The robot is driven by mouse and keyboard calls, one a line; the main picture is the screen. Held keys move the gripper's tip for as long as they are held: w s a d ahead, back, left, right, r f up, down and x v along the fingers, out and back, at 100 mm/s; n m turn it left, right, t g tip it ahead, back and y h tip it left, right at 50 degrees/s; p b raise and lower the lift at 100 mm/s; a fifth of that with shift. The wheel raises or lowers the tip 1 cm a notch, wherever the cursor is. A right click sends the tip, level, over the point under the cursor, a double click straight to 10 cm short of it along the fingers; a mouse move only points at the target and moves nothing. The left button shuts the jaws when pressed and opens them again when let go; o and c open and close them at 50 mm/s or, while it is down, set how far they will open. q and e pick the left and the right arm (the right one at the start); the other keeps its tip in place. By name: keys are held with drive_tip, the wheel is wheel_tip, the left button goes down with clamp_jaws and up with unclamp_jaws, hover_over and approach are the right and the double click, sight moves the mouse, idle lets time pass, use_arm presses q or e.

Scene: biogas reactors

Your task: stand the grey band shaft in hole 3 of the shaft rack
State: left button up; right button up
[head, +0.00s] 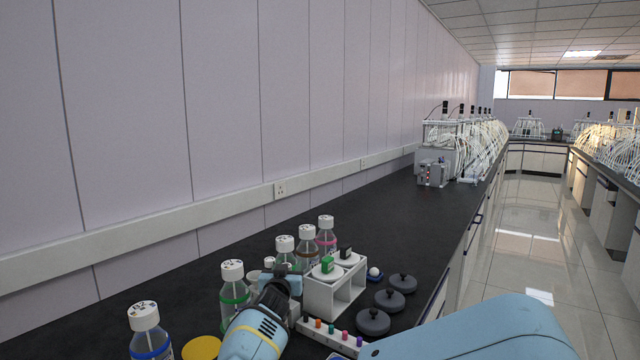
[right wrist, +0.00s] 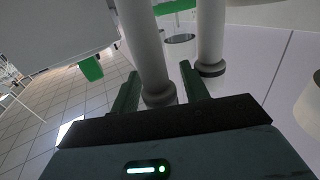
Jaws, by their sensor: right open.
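My right gripper (head: 275,292) is low in the middle of the head view, just left of a white stand (head: 322,298). In the right wrist view its two dark green fingers (right wrist: 160,92) are apart. A pale shaft with a grey band (right wrist: 158,92) shows between them, and I cannot tell whether they touch it. A second pale shaft with a dark grey band (right wrist: 210,68) stands beside it to the right. Behind is a dark round opening or disc (right wrist: 180,38). I cannot make out hole numbers or say for sure which piece is the shaft rack. My left gripper is not in view.
Several ring-marked bottles (head: 232,285) stand left of and behind the gripper. A white strip with coloured pieces (head: 333,335) lies in front of the stand. Dark knobbed discs (head: 372,321) lie to the right.

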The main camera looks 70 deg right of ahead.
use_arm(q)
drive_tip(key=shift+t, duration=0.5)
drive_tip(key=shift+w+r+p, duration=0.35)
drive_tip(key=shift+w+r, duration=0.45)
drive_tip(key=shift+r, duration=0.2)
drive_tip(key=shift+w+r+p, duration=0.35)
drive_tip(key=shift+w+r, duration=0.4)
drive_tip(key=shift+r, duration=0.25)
use_arm(e)
drive_tip(key=s+r+t, duration=0.1)
drive_tip(key=s+r, duration=0.4)
drive_tip(key=r, duration=0.8)
drive_tip(key=s+r+n+t, duration=0.1)
drive_tip(key=s+r, duration=0.4)
drive_tip(key=r, duration=0.9)
drive_tip(key=shift+d+r, duration=0.2)
drive_tip(key=shift+r, duration=0.1)
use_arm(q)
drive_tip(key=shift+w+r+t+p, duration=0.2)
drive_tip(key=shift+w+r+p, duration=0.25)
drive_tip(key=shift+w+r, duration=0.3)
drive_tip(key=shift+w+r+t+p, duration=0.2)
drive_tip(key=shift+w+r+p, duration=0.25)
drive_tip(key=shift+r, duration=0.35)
use_arm(e)
wheel_tip(320, 180, up, 6)
